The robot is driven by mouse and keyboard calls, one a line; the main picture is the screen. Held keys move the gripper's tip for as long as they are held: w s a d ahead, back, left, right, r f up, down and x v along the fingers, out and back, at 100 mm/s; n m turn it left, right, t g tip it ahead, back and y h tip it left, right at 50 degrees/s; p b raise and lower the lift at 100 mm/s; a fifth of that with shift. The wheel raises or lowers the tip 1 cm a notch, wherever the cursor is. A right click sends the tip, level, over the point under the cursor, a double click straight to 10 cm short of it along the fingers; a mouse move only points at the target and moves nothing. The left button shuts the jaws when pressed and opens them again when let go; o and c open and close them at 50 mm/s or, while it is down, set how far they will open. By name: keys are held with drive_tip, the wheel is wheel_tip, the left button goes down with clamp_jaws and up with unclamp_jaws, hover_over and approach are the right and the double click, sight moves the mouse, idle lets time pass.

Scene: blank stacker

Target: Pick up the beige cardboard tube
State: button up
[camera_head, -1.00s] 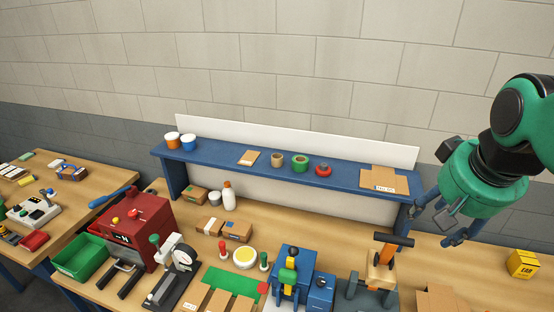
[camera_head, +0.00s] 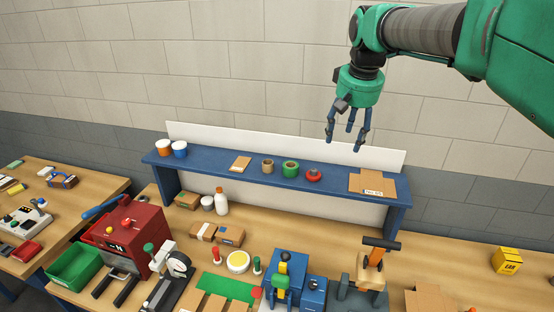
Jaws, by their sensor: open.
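The beige cardboard tube (camera_head: 267,165) is a short brown roll standing on the blue raised shelf (camera_head: 222,168), between a flat piece of cardboard and a green tape roll. My gripper (camera_head: 346,146) hangs with its fingers pointing down, above and to the right of the tube in the picture. Its fingers are spread and nothing is between them. It is apart from the tube and the shelf.
The green roll (camera_head: 290,168) and a red roll (camera_head: 313,175) stand right of the tube. Flat cardboard (camera_head: 240,163) lies to its left. White-lidded tubs (camera_head: 179,149) stand at the shelf's left end, folded cardboard (camera_head: 372,184) near its right. A white backboard (camera_head: 225,137) rises behind.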

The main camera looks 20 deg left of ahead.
drive_tip(key=w+a+f+n+p, duration=0.1)
drive_tip(key=w+a+f, duration=0.2)
drive_tip(key=w+a, duration=0.2)
drive_tip(key=w+a+f+n+g+p, duration=0.1)
drive_tip(key=w+a+f, duration=0.3)
drive_tip(key=a, duration=0.8)
drive_tip(key=w+a+f+p, duration=0.1)
drive_tip(key=w+a+f, duration=0.3)
drive_tip(key=a, duration=0.5)
drive_tip(key=shift+w+f+n+g+p, duration=0.15)
drive_tip(key=shift+w+n+g+p, duration=0.25)
drive_tip(key=shift+w, duration=0.65)
drive_tip(key=shift+a, duration=0.1)
hover_over(268, 163)
drive_tip(key=s+d, duration=0.1)
drive_tip(key=s, duration=0.2)
drive_tip(key=shift+w+f+b, duration=0.2)
drive_tip(key=shift+f+b, duration=0.1)
drive_tip(key=shift+f, duration=3.95)
drive_tip(key=shift+f, duration=0.1)
drive_tip(key=shift+w+a+f, duration=0.15)
drive_tip(key=shift+w+f, duration=0.05)
drive_tip(key=shift+f, duration=1.05)
drive_tip(key=shift+w+a+f, duration=0.1)
drive_tip(key=shift+w+f, duration=0.05)
drive_tip(key=shift+f, duration=1.05)
drive_tip(key=c, duration=0.8)
